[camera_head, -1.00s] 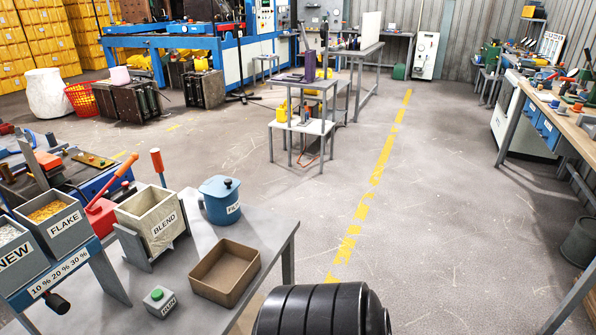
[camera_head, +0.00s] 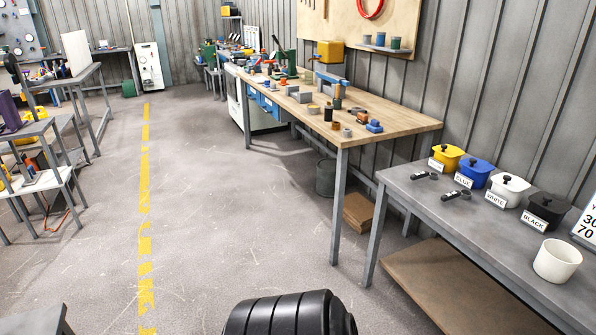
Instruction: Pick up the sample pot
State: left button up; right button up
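A plain white open pot (camera_head: 557,261), the one thing here that looks like a sample pot, stands upright on the front end of the grey table (camera_head: 440,208) at the right. It looks empty from here, and no label shows on it. Neither of my grippers is in view.
Lidded pots in yellow (camera_head: 446,158), blue (camera_head: 475,172), white (camera_head: 507,189) and black (camera_head: 546,209) line the grey table's back, with label cards before them. Two small black scoops (camera_head: 456,194) lie there. A wooden workbench (camera_head: 400,113) stands beyond. The floor left of the tables is clear.

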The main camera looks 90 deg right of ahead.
aim_at(556, 260)
jog(key=z, duration=4.45)
